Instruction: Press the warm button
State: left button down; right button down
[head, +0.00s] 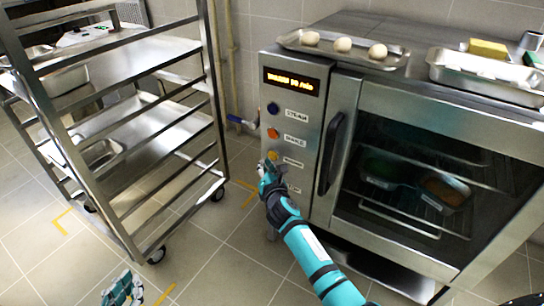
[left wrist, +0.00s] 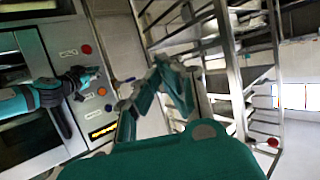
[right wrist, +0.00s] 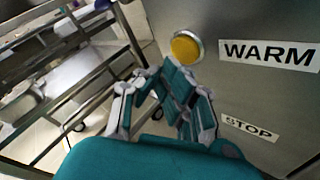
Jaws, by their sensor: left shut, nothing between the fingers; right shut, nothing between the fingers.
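The warm button is a round yellow button (right wrist: 187,47) beside the "WARM" label (right wrist: 268,54) in the right wrist view; in the head view it shows just above my right gripper (head: 268,168). My right gripper is shut and empty, close to the panel. In the right wrist view its fingertips (right wrist: 158,72) are below and left of the button, with no clear contact. My left gripper (head: 122,288) is shut and empty, low at the bottom left of the head view, away from the oven; its fingers also show in the left wrist view (left wrist: 165,75).
The oven panel has a lit display (head: 291,81), a blue button (head: 273,108), an orange button (head: 273,132) and a "STOP" label (right wrist: 250,127) below. The oven door handle (head: 331,153) juts out to the right. A metal rack (head: 150,165) stands left; floor between is free.

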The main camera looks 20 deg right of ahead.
pick_arm(q)
jog(key=shift+s+a+f, duration=0.15)
jog(key=shift+s+f, duration=0.1)
jog(key=shift+f, duration=0.2)
pick_arm(e)
jog(key=s+a, duration=0.1)
jog(key=a, duration=0.1)
jog(key=s+a, duration=0.2)
pick_arm(q)
jog(key=shift+r, duration=0.1)
pick_arm(e)
jog(key=shift+s+d, duration=0.1)
dwell(0.4)
